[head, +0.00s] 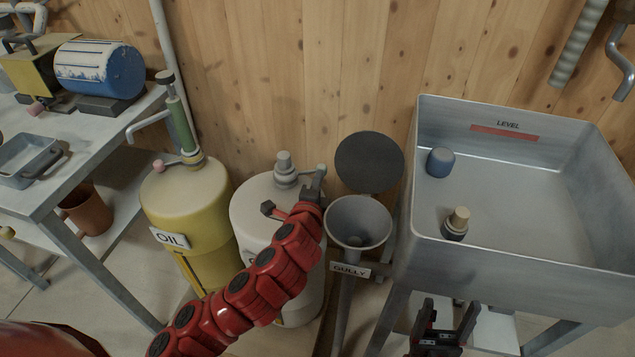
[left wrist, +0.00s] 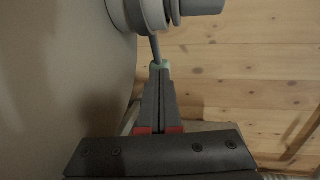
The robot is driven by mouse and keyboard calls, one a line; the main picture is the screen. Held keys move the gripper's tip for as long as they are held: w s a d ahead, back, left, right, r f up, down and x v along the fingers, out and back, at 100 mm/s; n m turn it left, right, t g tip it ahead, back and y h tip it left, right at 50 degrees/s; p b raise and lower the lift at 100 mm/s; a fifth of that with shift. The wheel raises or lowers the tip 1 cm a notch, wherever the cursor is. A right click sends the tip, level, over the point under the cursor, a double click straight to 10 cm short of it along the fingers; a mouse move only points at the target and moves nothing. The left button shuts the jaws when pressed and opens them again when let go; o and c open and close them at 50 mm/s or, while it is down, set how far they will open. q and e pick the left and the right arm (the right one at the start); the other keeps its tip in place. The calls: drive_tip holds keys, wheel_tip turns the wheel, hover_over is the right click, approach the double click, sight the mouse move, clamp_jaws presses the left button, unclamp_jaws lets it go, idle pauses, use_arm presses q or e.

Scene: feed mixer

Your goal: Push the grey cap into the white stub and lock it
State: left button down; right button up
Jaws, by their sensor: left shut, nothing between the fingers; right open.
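A grey cap (head: 284,159) sits at the stub (head: 286,178) on top of the white drum (head: 250,195). I cannot tell how deep it sits. A thin grey lever with a pale green tip reaches out from it. In the left wrist view the cap and stub (left wrist: 150,12) are cut off by the top edge, and the lever tip (left wrist: 160,65) meets the fingertips. My left gripper (head: 314,186) is shut and empty beside the lever, right of the stub; it also shows in the left wrist view (left wrist: 160,85). My right gripper (head: 443,315) is open and empty before the sink.
A grey funnel labelled GULLY (head: 358,220) stands close right of my left gripper, with a dark round lid (head: 369,160) behind. A metal sink (head: 520,255) is at right. A yellow OIL drum (head: 190,200) and a workbench (head: 60,190) are at left.

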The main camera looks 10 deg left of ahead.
use_arm(q)
drive_tip(key=shift+s, duration=0.1)
drive_tip(key=shift+r, duration=0.1)
drive_tip(key=shift+w+d+r+p, duration=0.1)
drive_tip(key=shift+w+p, duration=0.45)
drive_tip(key=shift+p, duration=0.05)
drive_tip(key=shift+w, duration=0.25)
